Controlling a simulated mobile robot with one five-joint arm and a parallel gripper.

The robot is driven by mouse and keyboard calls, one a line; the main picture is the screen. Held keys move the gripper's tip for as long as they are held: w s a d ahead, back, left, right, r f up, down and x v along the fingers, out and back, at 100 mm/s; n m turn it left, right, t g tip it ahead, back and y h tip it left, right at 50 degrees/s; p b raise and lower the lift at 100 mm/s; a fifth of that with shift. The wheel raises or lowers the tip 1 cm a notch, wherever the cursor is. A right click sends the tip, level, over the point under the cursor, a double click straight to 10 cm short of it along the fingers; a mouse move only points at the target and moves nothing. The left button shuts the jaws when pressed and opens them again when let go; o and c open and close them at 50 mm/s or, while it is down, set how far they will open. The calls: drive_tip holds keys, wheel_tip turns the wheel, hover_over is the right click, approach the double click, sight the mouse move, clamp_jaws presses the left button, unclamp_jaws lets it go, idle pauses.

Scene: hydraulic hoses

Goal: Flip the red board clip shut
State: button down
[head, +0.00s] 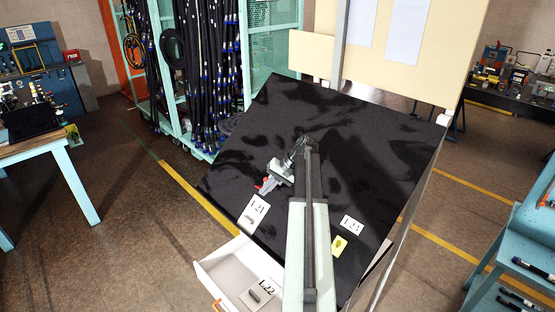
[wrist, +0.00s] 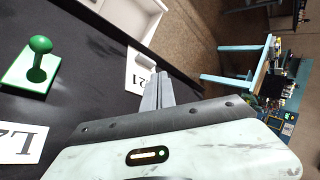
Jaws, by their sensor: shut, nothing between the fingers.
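A small red piece (head: 265,184), probably the red board clip, shows on the black board (head: 350,130) in the head view. My gripper (head: 266,190) is right at it and covers part of it, so I cannot tell whether the clip is open or shut, or whether the fingers touch it. In the wrist view my gripper's fingers (wrist: 158,90) are together and empty. No red clip shows in the wrist view.
A white L21 label (head: 254,211) lies just below the gripper. A yellow plate (head: 339,246) and another label (head: 351,225) are at lower right. An open white drawer (head: 228,268) juts out below. A green knob (wrist: 39,45) stands up in the wrist view.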

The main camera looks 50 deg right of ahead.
drive_tip(key=s+d+r+t, duration=0.1)
drive_tip(key=s+d+r, duration=0.1)
drive_tip(key=d, duration=0.2)
drive_tip(key=s+d+r+m+t+p, duration=0.1)
drive_tip(key=s+d+r, duration=0.1)
drive_tip(key=d, duration=0.3)
drive_tip(key=s+d+r+m+p, duration=0.1)
drive_tip(key=s+d+r, duration=0.2)
drive_tip(key=s+d, duration=0.1)
drive_tip(key=shift+d+t, duration=0.35)
drive_tip(key=shift+t, duration=0.05)
drive_tip(key=b+x, duration=0.3)
drive_tip(key=x, duration=0.1)
drive_tip(key=b+x, duration=0.3)
drive_tip(key=x, duration=0.2)
drive_tip(key=shift+f+b, duration=0.3)
drive_tip(key=shift+f, duration=0.2)
drive_tip(key=w+a, duration=0.2)
drive_tip(key=w, duration=0.1)
drive_tip(key=shift+w, duration=0.15)
drive_tip(key=shift+w+a, duration=0.2)
drive_tip(key=shift+w, duration=0.25)
drive_tip(key=shift+d+r, duration=0.1)
drive_tip(key=shift+d, duration=0.1)
drive_tip(key=shift+s+a+h, duration=0.1)
drive_tip(key=shift+s+h, duration=0.1)
drive_tip(key=shift+h, duration=0.1)
